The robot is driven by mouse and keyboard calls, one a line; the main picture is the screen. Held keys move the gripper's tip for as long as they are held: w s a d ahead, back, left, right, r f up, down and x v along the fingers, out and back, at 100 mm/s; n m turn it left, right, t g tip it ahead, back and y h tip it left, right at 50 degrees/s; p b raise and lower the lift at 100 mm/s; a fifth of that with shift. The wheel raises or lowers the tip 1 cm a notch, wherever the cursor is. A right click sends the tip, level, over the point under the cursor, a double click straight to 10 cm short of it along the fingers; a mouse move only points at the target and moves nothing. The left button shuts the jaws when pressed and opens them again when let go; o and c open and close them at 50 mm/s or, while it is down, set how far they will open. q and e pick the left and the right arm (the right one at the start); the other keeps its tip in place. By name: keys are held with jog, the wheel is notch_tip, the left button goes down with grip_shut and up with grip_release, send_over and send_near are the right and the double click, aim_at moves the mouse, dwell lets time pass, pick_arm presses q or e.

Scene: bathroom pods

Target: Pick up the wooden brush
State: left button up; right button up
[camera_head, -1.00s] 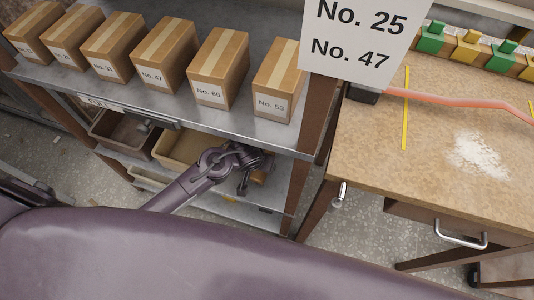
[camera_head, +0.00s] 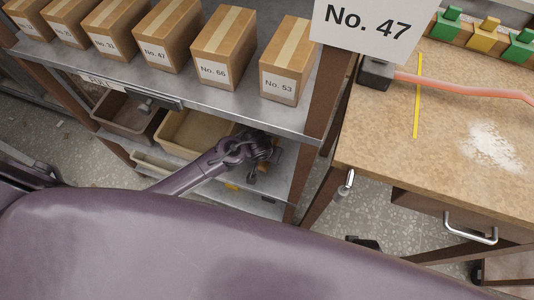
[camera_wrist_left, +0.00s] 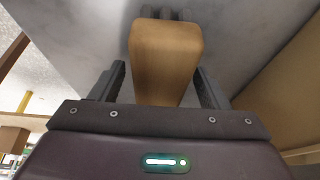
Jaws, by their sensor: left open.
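The wooden brush (camera_wrist_left: 166,55) shows in the left wrist view as a tan block with dark bristles at its far end. It lies on a grey metal shelf (camera_wrist_left: 70,28). My left gripper (camera_wrist_left: 160,85) is open, with one finger on each side of the brush's near part and a visible gap on both sides. In the head view my left gripper (camera_head: 262,152) reaches into the lower shelf, beside a tan bin, and mostly hides the brush (camera_head: 276,158). My right gripper is not in view.
A tan bin (camera_head: 168,142) and a brown bin (camera_head: 112,122) stand on the shelf left of my gripper. Several labelled cardboard boxes (camera_head: 225,42) line the shelf above. A wooden workbench (camera_head: 380,135) with white powder stands at right, past the shelf's brown post (camera_head: 330,90).

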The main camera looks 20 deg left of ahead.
pick_arm(q)
jog(key=shift+f, duration=0.25)
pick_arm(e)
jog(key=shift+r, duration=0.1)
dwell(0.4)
pick_arm(q)
jog(key=c, duration=1.1)
jog(key=shift+r, duration=0.15)
jog(key=shift+c, duration=0.2)
jog(key=shift+r, duration=0.3)
notch_tip(320, 180, up, 3)
jog(key=shift+p, duration=0.55)
jog(key=shift+s+r, duration=0.1)
jog(key=shift+s, duration=0.45)
jog(key=s+a, duration=0.1)
jog(key=s, duration=1.6)
jog(key=shift+a+p, duration=0.2)
jog(key=shift+p, duration=0.1)
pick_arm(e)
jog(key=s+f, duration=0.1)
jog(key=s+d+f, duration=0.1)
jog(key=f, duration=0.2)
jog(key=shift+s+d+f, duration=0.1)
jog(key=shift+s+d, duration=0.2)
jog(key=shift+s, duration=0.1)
